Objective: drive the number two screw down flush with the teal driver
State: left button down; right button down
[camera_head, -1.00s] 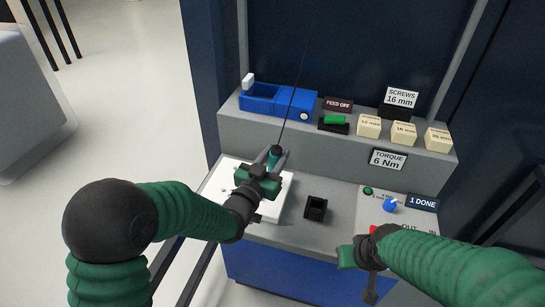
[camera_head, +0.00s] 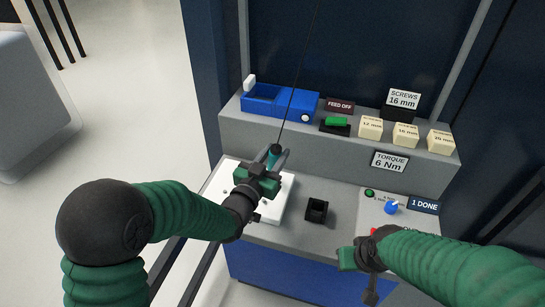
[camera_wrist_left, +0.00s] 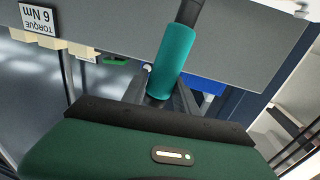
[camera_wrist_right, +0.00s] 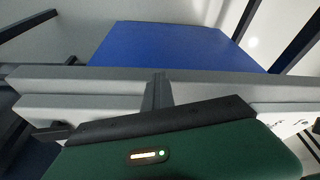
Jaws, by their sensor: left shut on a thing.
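The teal driver (camera_head: 273,157) hangs upright on a dark cord above the white plate (camera_head: 272,212). My left gripper (camera_head: 271,168) is shut on the driver; the left wrist view shows its fingers on either side of the teal body (camera_wrist_left: 173,62). The driver's tip and the number two screw are hidden behind the gripper, so I cannot tell if they touch. Small marks show on the plate's left part. My right gripper (camera_wrist_right: 157,92) is shut and empty by the bench's front edge, its fingers together in the right wrist view.
A black square holder (camera_head: 316,209) stands right of the plate. A panel with a blue knob (camera_head: 391,207) and a "1 DONE" sign (camera_head: 424,205) is farther right. The raised shelf holds a blue feeder (camera_head: 281,101), a green switch (camera_head: 336,122) and cream blocks (camera_head: 371,128). The torque sign (camera_head: 389,161) reads 6 Nm.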

aim_at(272, 145)
pick_arm(q)
jog(key=shift+w+a+r+p, duration=0.25)
jog(key=shift+r+p, duration=0.25)
jog(key=shift+r, duration=0.15)
jog(key=shift+w+a+r+p, duration=0.15)
jog(key=shift+w+r+p, duration=0.1)
jog(key=shift+r+p, duration=0.3)
jog(key=shift+w+a+r, duration=0.1)
jog(key=shift+r, duration=0.2)
jog(key=shift+w, duration=0.1)
jog(key=shift+r, duration=0.1)
pick_arm(e)
jog(key=shift+w+f+g, duration=0.2)
jog(key=shift+w+g, duration=0.2)
jog(key=shift+w, duration=0.05)
pick_arm(q)
jog(key=shift+p, duration=0.3)
pick_arm(e)
jog(key=shift+r, duration=0.1)
pick_arm(q)
jog(key=shift+r, duration=0.1)
